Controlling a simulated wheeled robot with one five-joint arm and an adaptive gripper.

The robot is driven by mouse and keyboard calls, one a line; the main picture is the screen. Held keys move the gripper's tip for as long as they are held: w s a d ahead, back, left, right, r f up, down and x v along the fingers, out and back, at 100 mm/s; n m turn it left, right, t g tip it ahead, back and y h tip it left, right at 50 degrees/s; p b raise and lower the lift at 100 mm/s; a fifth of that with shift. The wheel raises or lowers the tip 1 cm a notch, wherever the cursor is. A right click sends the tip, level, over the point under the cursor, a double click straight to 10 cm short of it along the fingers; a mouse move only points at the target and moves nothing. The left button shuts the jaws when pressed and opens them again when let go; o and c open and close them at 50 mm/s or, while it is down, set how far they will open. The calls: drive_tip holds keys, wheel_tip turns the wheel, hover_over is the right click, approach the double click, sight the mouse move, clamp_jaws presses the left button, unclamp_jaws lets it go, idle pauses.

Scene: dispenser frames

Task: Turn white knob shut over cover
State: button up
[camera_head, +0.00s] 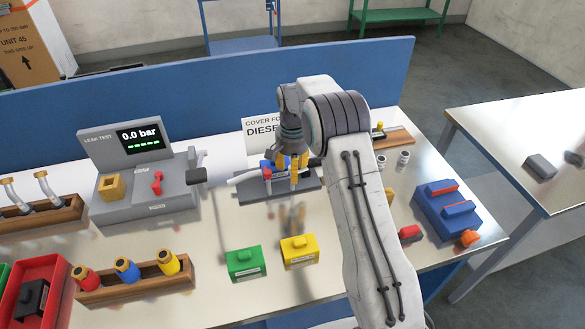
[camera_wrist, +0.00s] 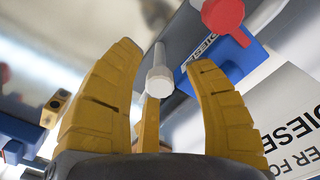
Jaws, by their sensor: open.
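The white knob (camera_wrist: 159,81) shows in the wrist view as a small faceted head on a pale stem. It appears between the spread yellow fingers of my gripper (camera_wrist: 160,62), with visible gaps on both sides. My gripper is open and empty. A blue part (camera_wrist: 229,62) marked DIESEL and a red round piece with an arm (camera_wrist: 222,13) are just beyond the right finger. In the head view my gripper (camera_head: 289,170) points down over a dark fixture base (camera_head: 250,196) before the COVER FOR DIESEL sign (camera_head: 256,131). There, the knob is hidden or too small to tell.
A leak test unit (camera_head: 140,142) reading 0.0 bar stands left. Green (camera_head: 245,263) and yellow (camera_head: 299,251) blocks sit in front. A blue case (camera_head: 447,207) lies right. A blue panel (camera_head: 150,100) runs behind. The bench has clear room around the front blocks.

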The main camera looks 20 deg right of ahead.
clamp_jaws()
idle(0.4)
drive_tip(key=shift+n, duration=0.4)
drive_tip(key=n+b, duration=0.1)
drive_tip(key=n, duration=0.2)
drive_tip(key=shift+f, duration=0.1)
drive_tip(key=n, duration=0.4)
drive_tip(key=shift+n+b, duration=0.3)
drive_tip(key=n, duration=0.3)
drive_tip(key=shift+n, duration=2.3)
drive_tip(key=shift+s, duration=0.1)
